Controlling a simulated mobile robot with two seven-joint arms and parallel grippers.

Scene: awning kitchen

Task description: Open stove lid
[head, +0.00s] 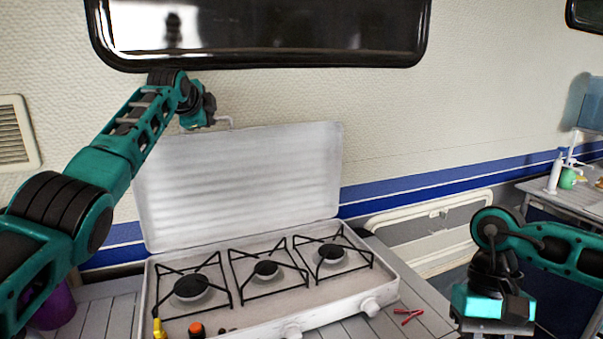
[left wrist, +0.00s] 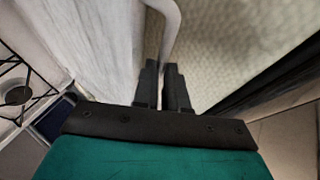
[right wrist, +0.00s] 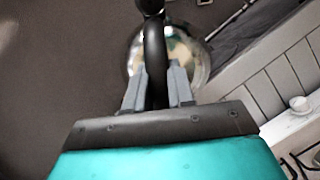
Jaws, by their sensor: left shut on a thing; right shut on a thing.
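The white stove lid (head: 240,185) stands raised, roughly upright, along the back edge of the stove (head: 335,308). The three burners are uncovered. My left gripper (head: 208,115) is at the lid's top edge, shut on the pale lid handle (head: 226,121). In the left wrist view the handle (left wrist: 172,28) runs between the fingers (left wrist: 163,85). My right gripper (head: 493,312) is low at the right of the stove. In the right wrist view its fingers (right wrist: 158,88) are shut on a black curved handle (right wrist: 154,50) of a shiny metal vessel (right wrist: 186,50).
Red tongs-like item (head: 408,315) lies on the slatted counter right of the stove. Orange and yellow small items sit at the stove's front. A purple container (head: 55,307) stands at left. The window (head: 265,35) is above the lid. A side table (head: 570,190) holds bottles.

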